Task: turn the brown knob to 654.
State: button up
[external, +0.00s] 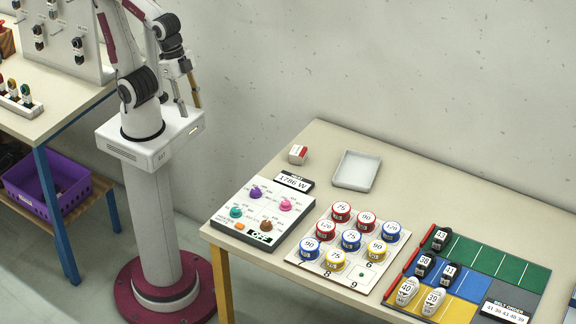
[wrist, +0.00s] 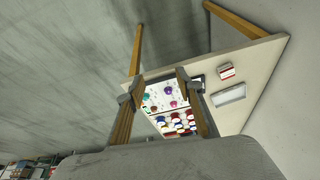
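The brown knob (external: 266,225) sits at the lower right of a white control panel (external: 225,222) on the right-hand table. A teal knob (external: 236,212), a purple knob (external: 255,192) and a pink knob (external: 285,204) share the panel. A display (external: 294,181) behind them reads 1786 W. The brown knob's own setting is too small to read. My gripper (external: 190,110) is open and empty, raised by my base, left of the panel and well apart from it. In the wrist view, the panel shows small and far between the open fingers (wrist: 158,89).
Numbered round tins (external: 351,240) stand on a board right of the panel. A grey tray (external: 357,170) and a small red-and-white box (external: 298,154) lie behind. A coloured shoe rack (external: 470,258) is farther right. Another table (external: 60,105) stands left. Floor between tables is mostly clear.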

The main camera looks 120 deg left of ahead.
aim_at(266, 222)
jog(key=shift+g+y, duration=0.4)
jog(key=shift+y, duration=0.3)
jog(key=w+d+f, duration=0.3)
jog(key=w+f, duration=0.1)
jog(key=w, duration=0.4)
jog(key=w+d+f, duration=0.4)
jog(key=w, duration=0.4)
jog(key=w+d+f, duration=0.4)
jog(key=w+f, duration=0.1)
jog(key=w, duration=0.4)
jog(key=shift+d, duration=0.2)
jog(key=shift+n+t, duration=0.4)
jog(key=shift+n, duration=0.2)
jog(key=w, duration=0.1)
jog(key=w+d, duration=0.1)
jog(key=w, duration=0.2)
jog(key=shift+w+d+f, duration=0.3)
jog(key=w+r+n, duration=0.1)
jog(key=w+d+r+n+t, duration=0.1)
jog(key=w, duration=0.1)
jog(key=shift+w, duration=0.1)
jog(key=shift+f, duration=0.1)
jog(key=shift+x, duration=3.8)
jog(key=shift+d, duration=0.1)
